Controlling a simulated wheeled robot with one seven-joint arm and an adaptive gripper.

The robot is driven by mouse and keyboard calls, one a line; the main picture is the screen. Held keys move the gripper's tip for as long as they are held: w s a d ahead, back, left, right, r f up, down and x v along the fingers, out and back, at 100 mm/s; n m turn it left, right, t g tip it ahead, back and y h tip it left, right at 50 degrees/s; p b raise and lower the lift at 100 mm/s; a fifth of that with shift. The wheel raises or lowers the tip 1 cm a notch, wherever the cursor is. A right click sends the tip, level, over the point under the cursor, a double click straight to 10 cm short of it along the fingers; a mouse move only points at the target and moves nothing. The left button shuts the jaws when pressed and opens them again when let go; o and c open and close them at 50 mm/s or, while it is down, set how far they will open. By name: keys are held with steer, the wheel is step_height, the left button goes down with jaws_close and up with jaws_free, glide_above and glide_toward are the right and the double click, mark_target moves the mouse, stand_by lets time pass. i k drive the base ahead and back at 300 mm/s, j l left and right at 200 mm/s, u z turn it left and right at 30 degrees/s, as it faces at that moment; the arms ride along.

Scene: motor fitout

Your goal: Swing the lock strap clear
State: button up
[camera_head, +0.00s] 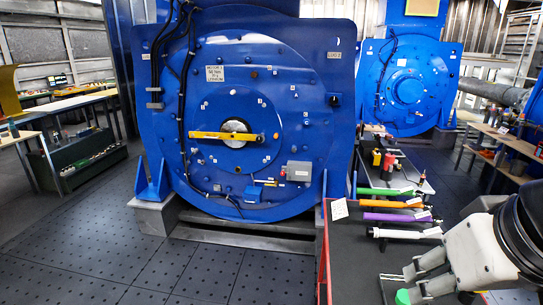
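A yellow strap (224,135) lies nearly level across the middle of the face of a large round blue motor housing (300,115). It runs over the pale metal hub (236,128) at the centre, with its right end near a small fitting. My gripper (408,283) is at the lower right, over the dark bench top and well away from the strap. Its two pale fingers point left. A green piece (402,297) shows at the lower fingertip; I cannot tell whether it is held. The frame's lower edge cuts off part of this area.
A dark bench (350,265) with green, orange, purple and white handled tools (398,217) stands between my gripper and the housing. Black cables (184,90) hang down the housing's left side. A second blue motor (408,88) stands behind. The floor at lower left is clear.

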mark_target(250, 137)
steer(key=i+j, duration=0.1)
steer(key=j, duration=0.3)
steer(key=i+j+u, duration=0.15)
steer(key=j, duration=0.25)
steer(key=i+j, duration=0.1)
steer(key=j, duration=0.3)
steer(key=i+j+u, duration=0.1)
steer(key=j, duration=0.3)
steer(key=i+j+u, duration=0.1)
steer(key=j, duration=0.3)
steer(key=i+j, duration=0.25)
steer(key=j, duration=0.15)
steer(key=i+j+u, duration=0.25)
steer(key=i, duration=0.7)
steer(key=i+u, duration=0.2)
steer(key=i, duration=1.25)
